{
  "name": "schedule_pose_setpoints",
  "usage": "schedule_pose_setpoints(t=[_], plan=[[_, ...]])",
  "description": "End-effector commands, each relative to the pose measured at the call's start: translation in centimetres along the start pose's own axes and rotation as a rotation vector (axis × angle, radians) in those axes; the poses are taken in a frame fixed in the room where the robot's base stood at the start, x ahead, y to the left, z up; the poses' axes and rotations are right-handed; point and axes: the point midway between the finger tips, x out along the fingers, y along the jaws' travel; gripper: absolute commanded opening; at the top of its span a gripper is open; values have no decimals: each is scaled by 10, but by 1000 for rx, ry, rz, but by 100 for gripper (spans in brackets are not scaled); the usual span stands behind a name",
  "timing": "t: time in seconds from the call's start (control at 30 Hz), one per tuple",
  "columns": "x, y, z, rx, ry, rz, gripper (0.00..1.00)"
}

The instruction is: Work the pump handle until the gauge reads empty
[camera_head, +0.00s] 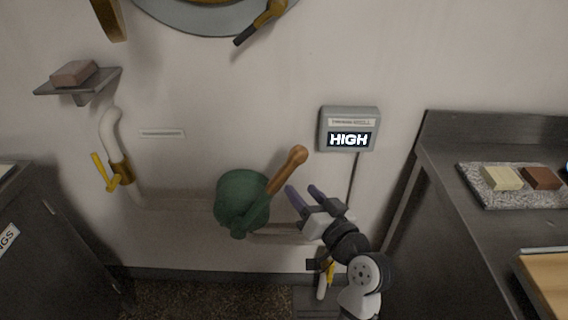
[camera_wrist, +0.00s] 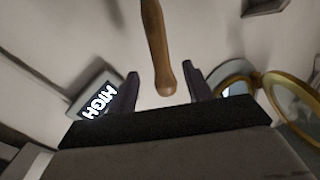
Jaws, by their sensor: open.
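The pump is a dark green rounded body (camera_head: 241,202) low against the wall. Its brown wooden handle (camera_head: 287,171) slants up to the right and ends in a rounded knob. The grey gauge box (camera_head: 348,113) on the wall reads HIGH; it also shows tilted in the wrist view (camera_wrist: 97,100). My gripper (camera_head: 304,192) is open, just right of and below the handle's knob. In the wrist view the handle (camera_wrist: 158,50) hangs between the two purple fingers (camera_wrist: 162,88), its tip in line with the gap. I see no contact.
A pale pipe with a yellow valve lever (camera_head: 105,172) stands left of the pump. A small shelf (camera_head: 108,81) holds a brown block. On the right, a dark counter (camera_head: 450,190) carries a speckled slab (camera_head: 502,198) with blocks. A round brass-rimmed fixture (camera_wrist: 292,98) shows in the wrist view.

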Motion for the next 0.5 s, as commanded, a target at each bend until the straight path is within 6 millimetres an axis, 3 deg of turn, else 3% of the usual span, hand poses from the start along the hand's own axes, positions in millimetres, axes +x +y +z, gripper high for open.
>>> schedule_pose_setpoints(t=[0.3,0.5], plan=[[69,-2,-3,1,-1,-2,50],[97,-1,-2,0,0,-1,50]])
